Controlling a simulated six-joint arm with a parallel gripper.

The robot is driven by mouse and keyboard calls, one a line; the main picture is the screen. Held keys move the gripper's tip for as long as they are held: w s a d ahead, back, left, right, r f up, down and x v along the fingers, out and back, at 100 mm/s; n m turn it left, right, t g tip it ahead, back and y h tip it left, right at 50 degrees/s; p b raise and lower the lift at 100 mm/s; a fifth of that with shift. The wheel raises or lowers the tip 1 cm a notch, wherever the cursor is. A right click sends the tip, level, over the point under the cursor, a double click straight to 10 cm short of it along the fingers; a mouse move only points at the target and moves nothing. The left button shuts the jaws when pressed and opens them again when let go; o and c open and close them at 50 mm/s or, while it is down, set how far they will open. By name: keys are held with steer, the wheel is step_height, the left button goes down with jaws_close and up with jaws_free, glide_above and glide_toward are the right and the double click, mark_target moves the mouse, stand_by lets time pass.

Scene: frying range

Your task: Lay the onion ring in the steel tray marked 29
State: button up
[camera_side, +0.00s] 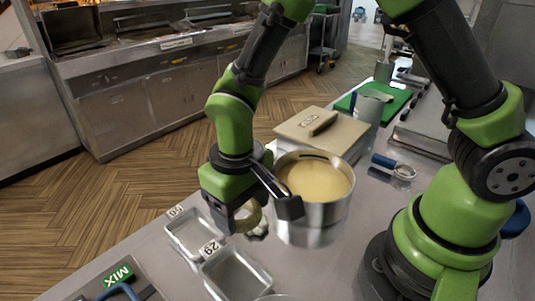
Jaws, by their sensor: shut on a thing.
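My gripper (257,212) points down just left of the batter pot and is shut on a pale beige onion ring (252,219). The ring is held above the counter, partly hidden by the dark fingers. The steel tray marked 29 (238,273) lies on the counter below and slightly left of my gripper. Its label faces up on its far rim, and its visible inside looks empty.
A second steel tray (188,234) with another label sits beside it, at upper left. A steel pot (316,215) of yellow batter stands close right of my gripper. A lidded beige box (321,134) is behind. A MIX label (118,276) lies at lower left.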

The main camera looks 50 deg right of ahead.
glide_above(239, 283)
step_height(239, 283, down, 3)
steer(key=shift+f, duration=2.35)
steer(key=o, duration=0.8)
step_height(239, 283, up, 7)
